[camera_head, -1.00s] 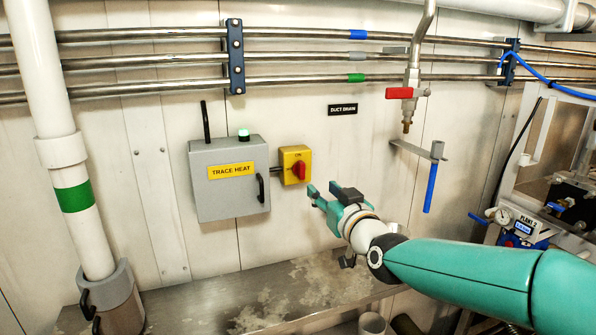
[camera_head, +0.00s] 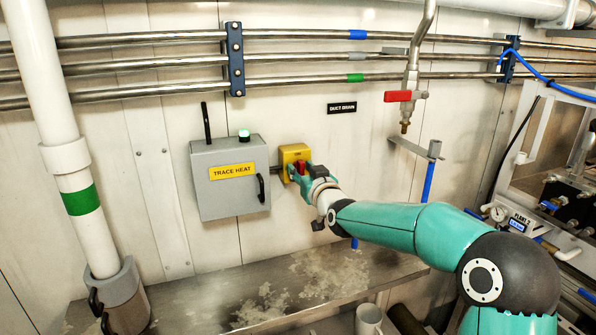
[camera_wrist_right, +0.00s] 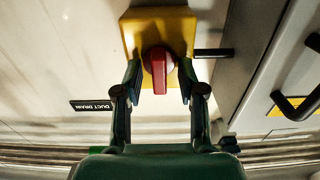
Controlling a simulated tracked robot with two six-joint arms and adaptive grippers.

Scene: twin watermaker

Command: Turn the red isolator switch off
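The red isolator switch (camera_head: 302,167) sits on a yellow box (camera_head: 288,153) fixed to the wall, right of the grey TRACE HEAT cabinet (camera_head: 229,190). My right gripper (camera_head: 297,172) is at the switch and hides part of it. In the right wrist view the red knob (camera_wrist_right: 158,68) stands between the two spread fingers of my right gripper (camera_wrist_right: 159,88), with a visible gap on each side. The yellow plate (camera_wrist_right: 176,28) lies behind it. My left gripper is in neither current view.
A lit green lamp (camera_head: 243,135) tops the cabinet. A red-handled valve (camera_head: 398,96) hangs on a pipe to the right, with a bracket (camera_head: 432,150) below it. A metal bench (camera_head: 200,290) runs below. A white pipe (camera_head: 75,160) stands at the left.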

